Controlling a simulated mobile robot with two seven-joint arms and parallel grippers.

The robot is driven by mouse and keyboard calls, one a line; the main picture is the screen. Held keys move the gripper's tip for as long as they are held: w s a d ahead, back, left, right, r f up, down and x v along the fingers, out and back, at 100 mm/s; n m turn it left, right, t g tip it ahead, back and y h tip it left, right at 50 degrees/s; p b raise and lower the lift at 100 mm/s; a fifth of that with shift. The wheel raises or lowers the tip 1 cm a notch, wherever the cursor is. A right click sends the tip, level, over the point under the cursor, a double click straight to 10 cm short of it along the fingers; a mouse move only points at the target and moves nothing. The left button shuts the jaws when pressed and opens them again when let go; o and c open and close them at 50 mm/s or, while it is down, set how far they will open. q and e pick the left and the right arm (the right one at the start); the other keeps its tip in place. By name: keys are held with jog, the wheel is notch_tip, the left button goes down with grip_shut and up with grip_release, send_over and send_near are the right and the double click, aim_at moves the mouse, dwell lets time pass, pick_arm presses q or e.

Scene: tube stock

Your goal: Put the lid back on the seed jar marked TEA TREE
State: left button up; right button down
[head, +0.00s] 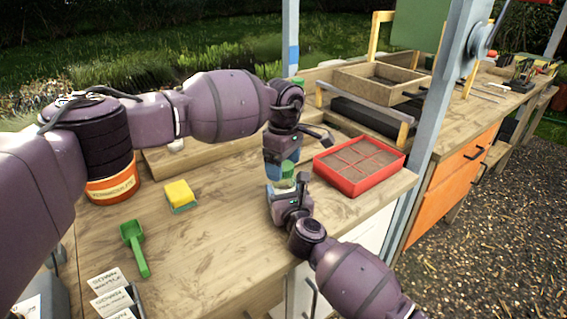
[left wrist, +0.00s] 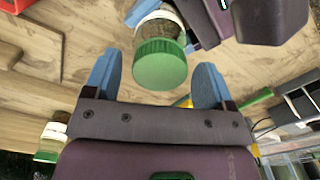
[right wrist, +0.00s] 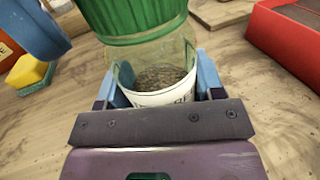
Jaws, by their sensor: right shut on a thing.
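A seed jar (right wrist: 160,78) of clear glass with dark seeds and a white label is held between the fingers of my right gripper (right wrist: 157,90). Only the end of the label's print shows, so I cannot read the name fully. A ribbed green lid (right wrist: 135,18) covers the jar's mouth; I cannot tell whether it is fully seated. In the left wrist view the lid (left wrist: 160,66) lies between the fingers of my left gripper (left wrist: 154,72), with gaps on both sides. In the head view my left gripper (head: 281,158) is above the lid and my right gripper (head: 287,190) below.
A red divided tray (head: 349,187) is close on the right. Another green-lidded jar (left wrist: 50,142) shows in the left wrist view. The front middle is clear.

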pick_arm(q)
jog(key=shift+r, duration=2.25)
jog(key=shift+r, duration=0.1)
jog(key=shift+c, duration=0.2)
